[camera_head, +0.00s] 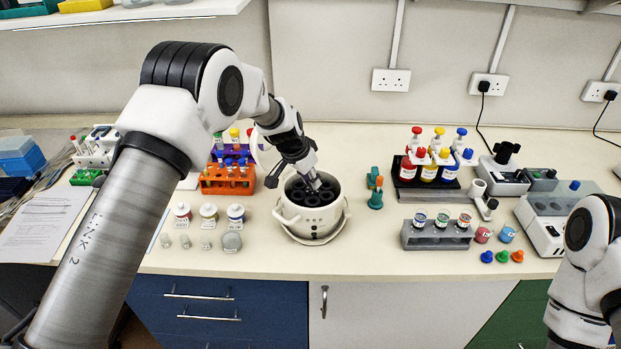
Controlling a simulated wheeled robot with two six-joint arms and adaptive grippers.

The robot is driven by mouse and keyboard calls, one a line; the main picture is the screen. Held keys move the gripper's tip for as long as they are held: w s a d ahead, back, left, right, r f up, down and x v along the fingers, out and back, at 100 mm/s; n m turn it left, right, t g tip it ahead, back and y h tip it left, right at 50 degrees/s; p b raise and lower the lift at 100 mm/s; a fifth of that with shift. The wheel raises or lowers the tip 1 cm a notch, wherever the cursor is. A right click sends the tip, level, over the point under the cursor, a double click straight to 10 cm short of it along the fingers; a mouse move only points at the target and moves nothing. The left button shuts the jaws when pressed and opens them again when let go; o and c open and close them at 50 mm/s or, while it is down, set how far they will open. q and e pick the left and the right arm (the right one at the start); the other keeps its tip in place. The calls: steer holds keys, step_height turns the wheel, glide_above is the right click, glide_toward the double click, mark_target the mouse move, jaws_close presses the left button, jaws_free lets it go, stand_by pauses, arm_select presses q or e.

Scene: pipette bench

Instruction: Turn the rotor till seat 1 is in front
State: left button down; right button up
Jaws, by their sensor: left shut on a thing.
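The white centrifuge (312,222) stands open on the bench, with its dark rotor (325,197) inside. Dark round seats show in the rotor, but I cannot read any seat numbers. My left gripper (315,184) reaches down into the bowl from above and behind. It is shut on the rotor, near its middle; the fingers hide the part they hold. The gripper also covers the far side of the rotor. My right arm shows at the right edge, and its gripper is out of view.
An orange tube rack (228,186) and several small bottles (209,213) stand left of the centrifuge. A green and orange item (376,195) stands close on its right. Further right are a grey rack (436,237) and a black bottle rack (428,190). The bench front edge is near.

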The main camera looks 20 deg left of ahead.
arm_select(q)
steer(key=shift+n, duration=0.3)
steer(key=shift+s+d+n+y+p, duration=0.15)
steer(key=shift+n+y+p, duration=0.45)
steer(key=shift+n+p, duration=0.5)
steer(key=shift+n+t+y, duration=0.3)
steer(key=shift+n+y, duration=0.1)
steer(key=shift+n, duration=0.6)
steer(key=shift+d+f+n+b, duration=0.1)
steer(key=shift+f+n+b, duration=0.1)
steer(key=shift+n+b, duration=0.15)
steer(key=n+y+b, duration=0.1)
steer(key=n+b, duration=0.1)
steer(key=n+y+b, duration=0.1)
steer(key=n+b, duration=0.1)
steer(key=b, duration=0.1)
steer(key=shift+d+f+n, duration=0.1)
steer(key=shift+f+n, duration=0.1)
steer(key=shift+n, duration=0.05)
steer(key=shift+r+n+g+y+b, duration=0.25)
steer(key=shift+n+g+y+b, duration=0.2)
steer(key=shift+n+b, duration=0.95)
